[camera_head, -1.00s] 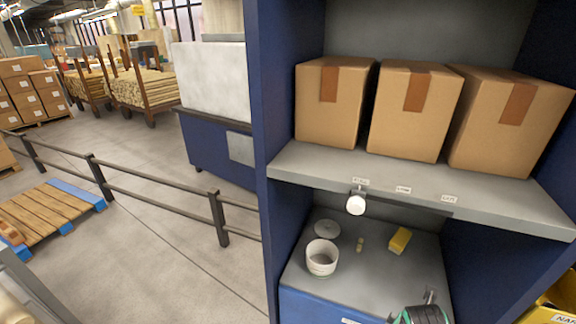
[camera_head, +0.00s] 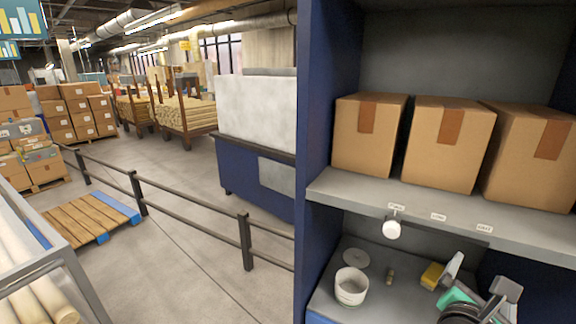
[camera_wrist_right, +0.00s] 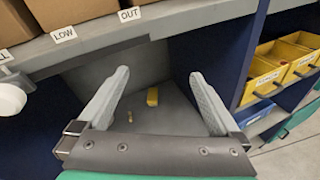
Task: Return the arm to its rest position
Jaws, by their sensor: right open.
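My right gripper (camera_head: 482,272) shows at the lower right of the head view, in the lower bay of the blue cabinet (camera_head: 314,130). Its two grey fingers are spread apart and nothing is between them. In the right wrist view the open fingers (camera_wrist_right: 160,74) point into the bay below the shelf edge. A yellow block (camera_head: 432,275) lies beyond them on the grey surface; it also shows in the right wrist view (camera_wrist_right: 152,97), apart from the fingers. My left gripper is not in view.
A white round fitting (camera_head: 392,230) hangs under the labelled shelf (camera_head: 415,204). Three cartons (camera_head: 449,145) stand above. Yellow bins (camera_wrist_right: 264,76) are at right.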

